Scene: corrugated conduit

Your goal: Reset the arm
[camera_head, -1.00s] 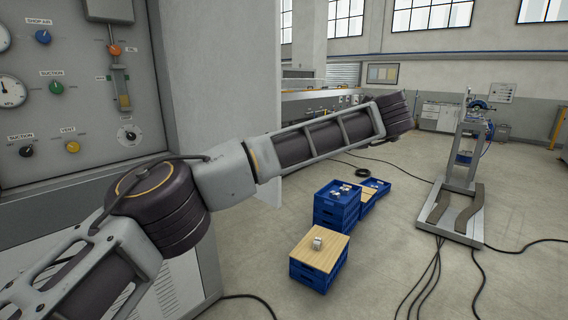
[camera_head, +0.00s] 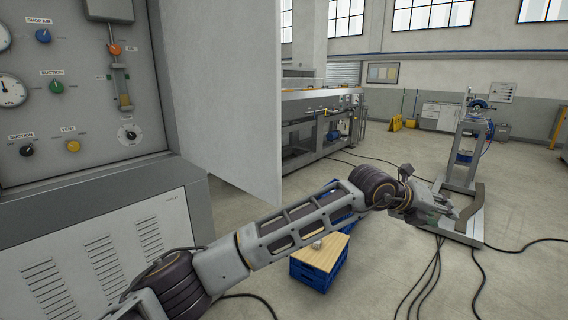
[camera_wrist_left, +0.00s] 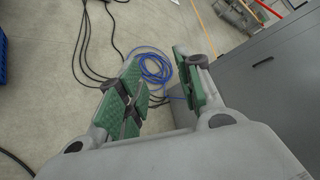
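My left arm reaches in from the lower left of the head view and extends to the right across the middle. My left gripper (camera_head: 447,214) is at its end, in front of the grey wheeled stand's base. In the left wrist view, the left gripper (camera_wrist_left: 160,85) has its two green-padded fingers apart, with nothing between them but floor and a coiled blue hose behind. My right gripper is not in view.
A grey control panel (camera_head: 75,90) with gauges and knobs and an open panel door (camera_head: 222,95) stand at the left. Blue crates (camera_head: 318,272) with a wooden top are partly behind my arm. A grey stand (camera_head: 460,165) is at the right. Black cables lie on the floor.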

